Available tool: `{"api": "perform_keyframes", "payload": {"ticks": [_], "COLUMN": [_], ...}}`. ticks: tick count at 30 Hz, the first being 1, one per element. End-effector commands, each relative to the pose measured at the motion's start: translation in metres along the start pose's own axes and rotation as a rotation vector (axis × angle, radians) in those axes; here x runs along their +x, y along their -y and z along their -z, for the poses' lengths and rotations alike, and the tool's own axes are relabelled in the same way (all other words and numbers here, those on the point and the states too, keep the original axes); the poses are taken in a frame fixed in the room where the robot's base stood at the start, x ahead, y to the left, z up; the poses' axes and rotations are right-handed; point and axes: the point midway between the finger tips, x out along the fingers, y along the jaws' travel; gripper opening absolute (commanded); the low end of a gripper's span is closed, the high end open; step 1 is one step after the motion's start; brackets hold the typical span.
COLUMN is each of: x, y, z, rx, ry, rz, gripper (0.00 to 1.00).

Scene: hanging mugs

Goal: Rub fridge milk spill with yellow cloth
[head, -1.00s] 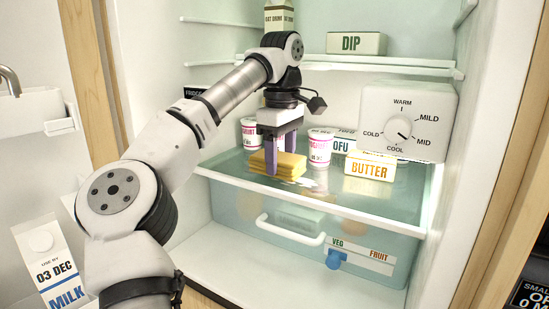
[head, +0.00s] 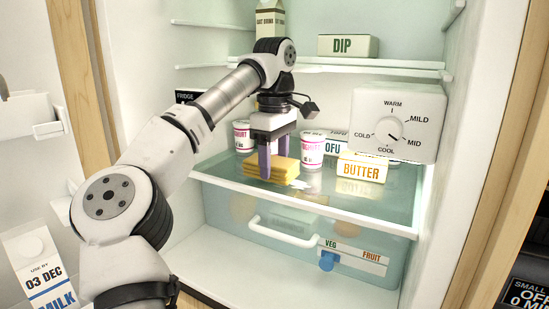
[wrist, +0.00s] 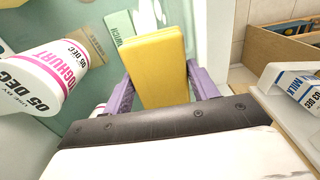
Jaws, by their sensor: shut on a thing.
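The folded yellow cloth (head: 281,172) is in my gripper (head: 273,168), low over the glass fridge shelf (head: 340,203), left of the front yoghurt pot. In the wrist view, the cloth (wrist: 158,62) sits between the two purple fingers of my gripper (wrist: 163,92), shut on it. I cannot tell whether its underside touches the glass. White patches, perhaps the milk spill (wrist: 150,11), show just beyond the cloth in the wrist view.
Yoghurt pots (head: 312,151) stand right of and behind the cloth, with butter (head: 362,170) and tofu (head: 334,147) farther right. The dial box (head: 393,122) hangs at right. A drawer (head: 285,230) is below. A milk carton (head: 38,272) stands left in the door.

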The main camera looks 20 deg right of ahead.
Motion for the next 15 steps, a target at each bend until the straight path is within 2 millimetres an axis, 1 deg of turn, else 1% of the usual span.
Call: {"api": "perform_keyframes", "payload": {"ticks": [11, 15], "x": [0.0078, 0.0068], "y": [0.0001, 0.0], "z": [-0.0001, -0.0023], "rx": [0.001, 0.001], "ry": [0.0, 0.0], "rz": [0.0, 0.0], "gripper": [0.37, 0.37]}}
